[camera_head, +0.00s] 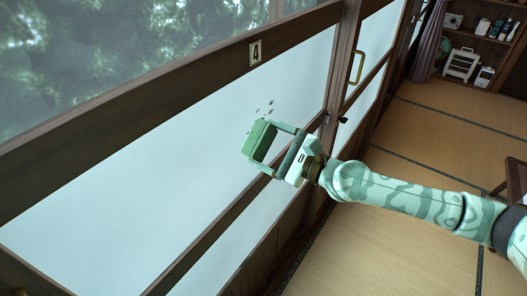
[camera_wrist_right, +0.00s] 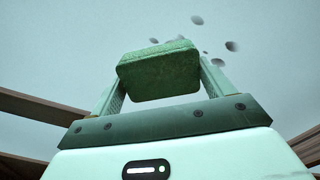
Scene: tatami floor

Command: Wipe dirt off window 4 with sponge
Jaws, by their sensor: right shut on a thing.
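Window 4 is a wood-framed panel with a frosted pane (camera_head: 170,150) and a number 4 plate (camera_head: 255,52) on its upper rail. Several small grey dirt spots (camera_head: 266,107) show on the pane, just above the sponge. They also show in the right wrist view (camera_wrist_right: 231,46). My right gripper (camera_head: 275,150) is shut on a green sponge (camera_head: 258,140) and holds it at the pane, just below the spots. In the right wrist view the sponge (camera_wrist_right: 158,70) sits between the two fingers. I cannot tell whether it touches the pane. My left gripper is not in view.
A brass handle (camera_head: 358,66) is on the neighbouring door panel to the right. Shelves (camera_head: 484,45) with several items stand at the back right, beside a curtain (camera_head: 428,42). A dark wooden furniture edge (camera_head: 516,180) is at the right. The tatami floor (camera_head: 420,130) is mostly clear.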

